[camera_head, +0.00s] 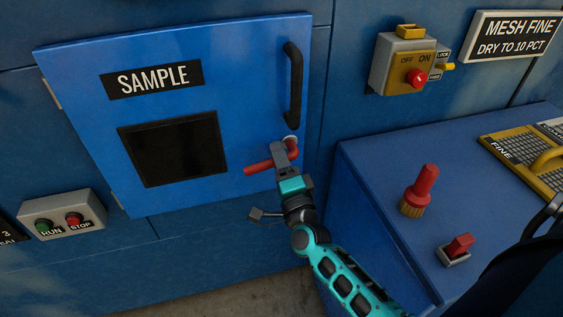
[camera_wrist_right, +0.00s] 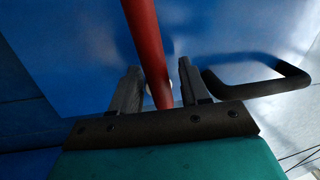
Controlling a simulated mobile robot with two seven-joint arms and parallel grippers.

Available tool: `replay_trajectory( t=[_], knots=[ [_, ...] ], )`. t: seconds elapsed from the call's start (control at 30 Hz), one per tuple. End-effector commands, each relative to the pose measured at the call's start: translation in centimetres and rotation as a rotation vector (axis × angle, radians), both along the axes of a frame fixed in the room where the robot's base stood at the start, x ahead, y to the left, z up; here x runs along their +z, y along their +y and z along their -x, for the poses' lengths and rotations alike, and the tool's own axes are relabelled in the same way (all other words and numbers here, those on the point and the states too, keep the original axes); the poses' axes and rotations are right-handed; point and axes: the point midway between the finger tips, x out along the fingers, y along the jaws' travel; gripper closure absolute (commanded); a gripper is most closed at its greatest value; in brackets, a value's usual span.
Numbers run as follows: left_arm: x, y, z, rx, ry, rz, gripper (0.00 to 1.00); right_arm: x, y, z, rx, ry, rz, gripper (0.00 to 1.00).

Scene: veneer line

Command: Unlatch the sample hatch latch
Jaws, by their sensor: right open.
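The blue sample hatch (camera_head: 240,90) is a closed-looking door with a SAMPLE label, a dark window and a black handle (camera_head: 294,85) at its right. Below the handle is the red latch lever (camera_head: 258,167), pointing left and slightly down from a pale pivot. My right gripper (camera_head: 285,150) is at the latch and hides part of it. In the right wrist view the gripper (camera_wrist_right: 158,85) is open, with the red lever (camera_wrist_right: 145,40) running between its two fingers; a gap shows on the left side. My left gripper is not in view.
A switch box (camera_head: 404,65) with a red knob is on the wall at the right. A blue cabinet (camera_head: 380,170) stands below it, bearing a red-handled brush (camera_head: 420,190), a red switch (camera_head: 458,247) and mesh screens (camera_head: 520,150). A RUN/STOP box (camera_head: 63,214) is at lower left.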

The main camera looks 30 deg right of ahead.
Motion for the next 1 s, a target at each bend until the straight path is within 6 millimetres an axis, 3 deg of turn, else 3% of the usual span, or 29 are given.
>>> replay_trajectory(
  t=[0.17,0.5,0.7,1.0],
  knots=[
    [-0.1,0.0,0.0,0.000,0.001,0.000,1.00,-0.5,0.3,1.4,0.001,0.004,0.002,0.54],
    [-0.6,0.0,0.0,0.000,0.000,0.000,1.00,-1.8,1.7,8.2,0.002,0.005,0.000,0.54],
    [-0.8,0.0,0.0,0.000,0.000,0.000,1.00,-2.4,2.3,11.2,0.001,0.001,0.000,0.54],
    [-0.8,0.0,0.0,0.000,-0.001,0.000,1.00,-2.5,2.6,12.4,0.000,-0.001,-0.001,0.54]
  ],
)
